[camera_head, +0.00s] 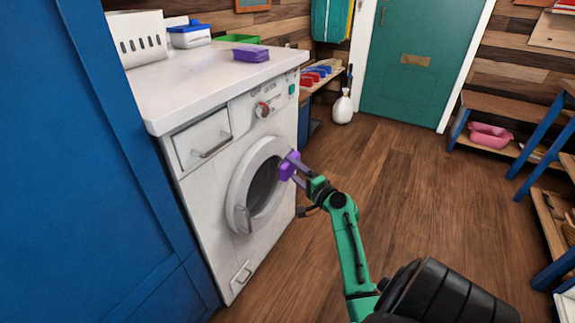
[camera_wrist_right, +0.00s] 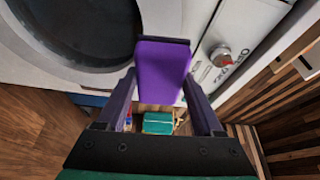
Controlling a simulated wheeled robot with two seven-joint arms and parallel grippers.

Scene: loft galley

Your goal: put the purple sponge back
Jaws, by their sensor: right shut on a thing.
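The purple sponge (camera_head: 288,166) is a small block at the end of my right arm, in front of the white washing machine's round door. My right gripper (camera_head: 292,168) is shut on it. In the right wrist view the purple sponge (camera_wrist_right: 163,72) stands out between the two dark fingers of my right gripper (camera_wrist_right: 161,85), with the door's dark glass behind it to the left. Another purple block (camera_head: 250,54) lies on the washing machine's white top (camera_head: 205,75), near its right side. My left gripper is not in view.
On the top stand a white basket (camera_head: 136,38), a blue-lidded box (camera_head: 190,36) and a shallow green tray (camera_head: 237,39). A tall blue panel (camera_head: 80,170) stands close on the left. The wooden floor between is clear.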

